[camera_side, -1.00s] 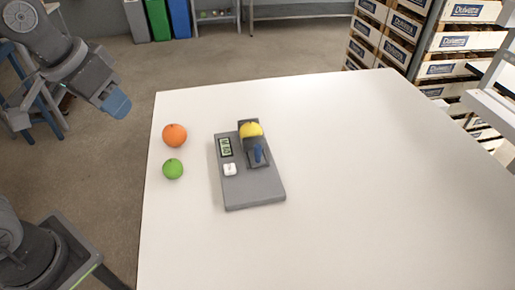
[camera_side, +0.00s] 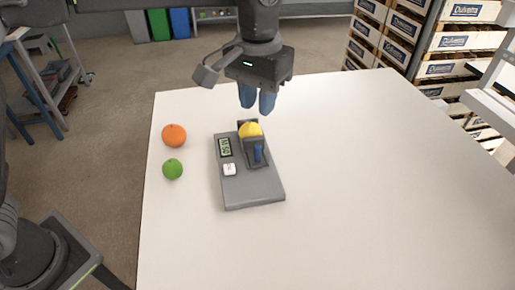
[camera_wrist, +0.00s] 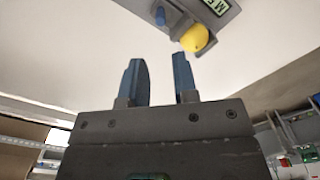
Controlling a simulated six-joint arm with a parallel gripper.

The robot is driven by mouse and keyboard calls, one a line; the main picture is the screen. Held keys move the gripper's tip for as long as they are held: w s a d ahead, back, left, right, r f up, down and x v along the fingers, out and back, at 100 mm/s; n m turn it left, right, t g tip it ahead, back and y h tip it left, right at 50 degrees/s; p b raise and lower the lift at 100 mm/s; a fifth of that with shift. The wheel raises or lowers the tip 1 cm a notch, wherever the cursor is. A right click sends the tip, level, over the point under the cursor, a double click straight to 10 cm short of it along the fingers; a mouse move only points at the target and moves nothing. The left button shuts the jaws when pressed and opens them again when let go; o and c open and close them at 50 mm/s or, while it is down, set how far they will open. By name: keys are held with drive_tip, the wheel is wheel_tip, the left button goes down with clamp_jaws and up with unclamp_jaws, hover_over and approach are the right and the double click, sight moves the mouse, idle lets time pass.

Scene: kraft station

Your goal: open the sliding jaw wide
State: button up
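A grey device (camera_side: 252,190) lies on the white table, with a display (camera_side: 224,147), a white button (camera_side: 229,169) and a raised sliding jaw (camera_side: 250,147) with a blue handle (camera_side: 258,153). A yellow ball-like fruit (camera_side: 250,130) sits at the device's far end, against the jaw. My gripper (camera_side: 257,104) hangs above and behind the device, its blue fingers pointing down, apart from everything. In the wrist view the two fingers (camera_wrist: 158,80) stand apart with nothing between them. The yellow fruit (camera_wrist: 194,39) and blue handle (camera_wrist: 160,16) show beyond them.
An orange fruit (camera_side: 174,135) and a green fruit (camera_side: 172,169) lie on the table left of the device. The table (camera_side: 380,190) is clear to the right. Stacked crates (camera_side: 440,45) stand behind it at the right.

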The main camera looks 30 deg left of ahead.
sight(258, 146)
wheel_tip(258, 146, down, 12)
drive_tip(key=shift+f, duration=0.15)
drive_tip(key=shift+c, duration=0.2)
clamp_jaws()
idle(0.4)
